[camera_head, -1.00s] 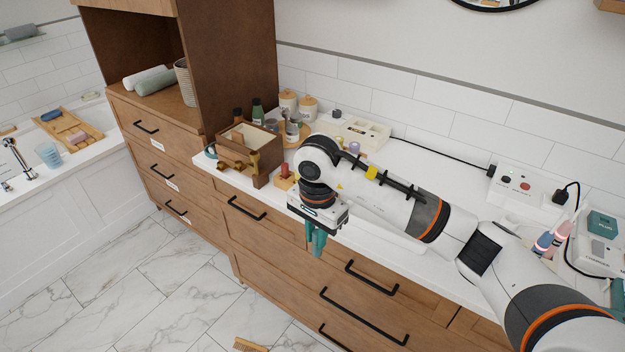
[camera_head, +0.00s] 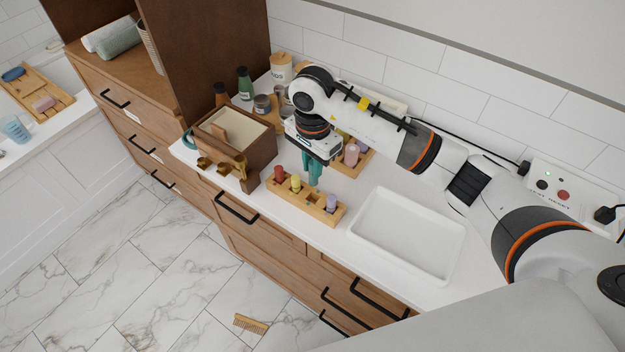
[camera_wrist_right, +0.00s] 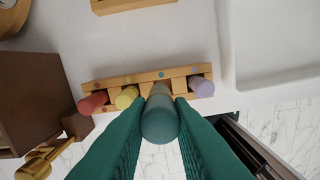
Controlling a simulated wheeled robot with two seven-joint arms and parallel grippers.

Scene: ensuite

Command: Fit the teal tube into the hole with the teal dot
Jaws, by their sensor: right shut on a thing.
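My right gripper (camera_head: 314,172), with teal fingers, is shut on the teal tube (camera_wrist_right: 160,115), which shows end-on between the fingers in the right wrist view. In the head view the fingers hide the tube. The gripper is over the wooden rack (camera_head: 309,203), which also shows in the right wrist view (camera_wrist_right: 147,78). The rack holds a red tube (camera_wrist_right: 92,102), a yellow tube (camera_wrist_right: 126,97) and a lavender tube (camera_wrist_right: 201,86). The held tube overlaps the place between yellow and lavender, where a small dot (camera_wrist_right: 161,74) shows; that hole is largely hidden. I cannot tell whether the tube touches the rack.
A white tray (camera_head: 366,232) lies right of the rack. A wooden box (camera_head: 262,151) with gold fittings stands to its left. Behind is another wooden holder (camera_head: 366,160) with a pinkish tube. The counter's front edge runs close to the rack.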

